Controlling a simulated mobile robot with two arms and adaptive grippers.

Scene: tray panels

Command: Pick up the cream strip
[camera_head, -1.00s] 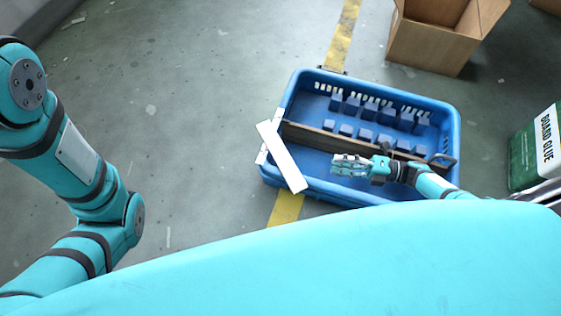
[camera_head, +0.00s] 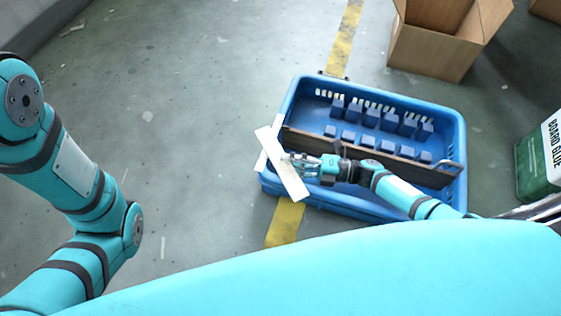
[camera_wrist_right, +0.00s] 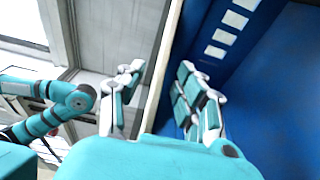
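The cream strip (camera_head: 281,163) is a long, flat, pale piece. It leans at a slant across the left end of the blue crate (camera_head: 458,135) in the head view. My right gripper (camera_head: 291,160) is at the strip's right side, near its middle. In the right wrist view the fingers of this gripper (camera_wrist_right: 160,78) are spread, with a thin pale edge (camera_wrist_right: 168,55), probably the strip, running between them. I cannot tell whether either finger touches it. My left arm is at the left of the head view; its gripper is out of view.
A brown divider board (camera_head: 400,168) runs along the crate, with several blue blocks (camera_head: 371,118) behind it. An open cardboard box (camera_head: 430,52) stands at the back right. A green board glue can (camera_head: 538,160) is at the right. The floor left of the crate is clear.

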